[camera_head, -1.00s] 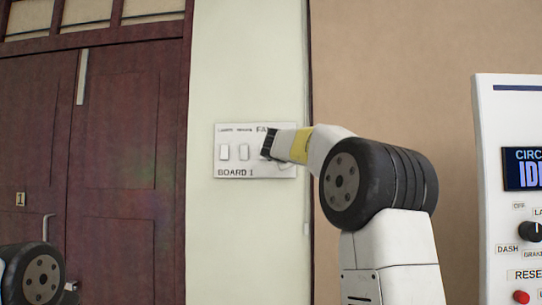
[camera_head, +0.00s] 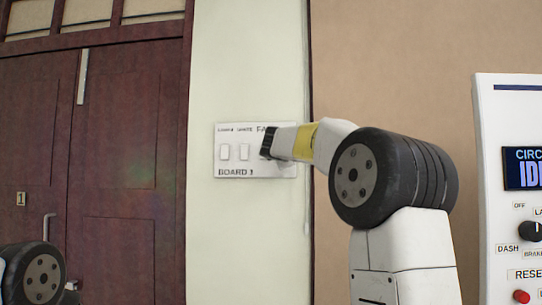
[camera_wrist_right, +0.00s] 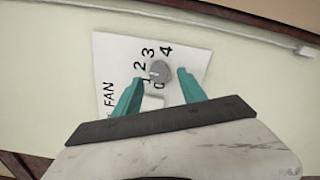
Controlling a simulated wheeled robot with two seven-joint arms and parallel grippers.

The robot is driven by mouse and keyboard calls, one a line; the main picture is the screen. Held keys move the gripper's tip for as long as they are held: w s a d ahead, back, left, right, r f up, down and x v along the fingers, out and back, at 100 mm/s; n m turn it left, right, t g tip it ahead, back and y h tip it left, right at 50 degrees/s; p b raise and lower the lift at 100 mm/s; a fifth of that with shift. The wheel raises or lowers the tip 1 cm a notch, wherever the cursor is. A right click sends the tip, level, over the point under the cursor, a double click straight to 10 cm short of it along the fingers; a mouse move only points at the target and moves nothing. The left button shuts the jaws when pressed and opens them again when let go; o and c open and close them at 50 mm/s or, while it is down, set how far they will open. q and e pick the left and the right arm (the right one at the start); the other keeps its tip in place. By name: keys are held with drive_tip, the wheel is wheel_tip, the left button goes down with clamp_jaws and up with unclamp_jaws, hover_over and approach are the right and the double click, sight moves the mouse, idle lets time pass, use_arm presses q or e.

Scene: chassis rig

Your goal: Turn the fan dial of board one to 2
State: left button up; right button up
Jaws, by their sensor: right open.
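Board one (camera_head: 232,171) is a white panel on the pale wall, with two light switches at its left and "BOARD 1" printed below. My right gripper (camera_head: 268,143) covers its right part in the head view, hiding the fan dial there. In the right wrist view the fan dial (camera_wrist_right: 160,72) is a small round grey knob beside the word FAN, ringed by the numbers 0 to 4. Its light mark seems to face the 0 and 1 side. My right gripper's green fingers (camera_wrist_right: 161,77) are open on either side of the dial; I cannot tell whether they touch it.
A dark red double door (camera_head: 125,150) with a handle stands at the left. A white console (camera_head: 495,180) with a screen, a black knob and a red button stands at the right. A thin conduit runs down the wall beside the board.

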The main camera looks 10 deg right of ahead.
drive_tip(key=v, duration=0.5)
drive_tip(key=shift+s+a, duration=0.1)
drive_tip(key=shift+s, duration=0.15)
drive_tip(key=shift+f, duration=0.1)
drive_tip(key=s+d+f+m+g+y, duration=0.1)
drive_tip(key=s+d+f+m+g, duration=0.15)
drive_tip(key=s+f+m, duration=0.4)
drive_tip(key=s+d+f+m+g+y, duration=0.1)
drive_tip(key=s+f+m+g, duration=0.2)
drive_tip(key=s+f, duration=0.65)
drive_tip(key=s+a+f+m+g+y, duration=0.2)
drive_tip(key=s+a+f+m, duration=0.2)
drive_tip(key=s+f, duration=0.6)
drive_tip(key=s+a+f+m+g+y, duration=0.3)
drive_tip(key=s+a+f+m, duration=0.1)
drive_tip(key=s+f, duration=0.7)
drive_tip(key=shift+a+f+m+g, duration=0.35)
drive_tip(key=shift+m, duration=0.2)
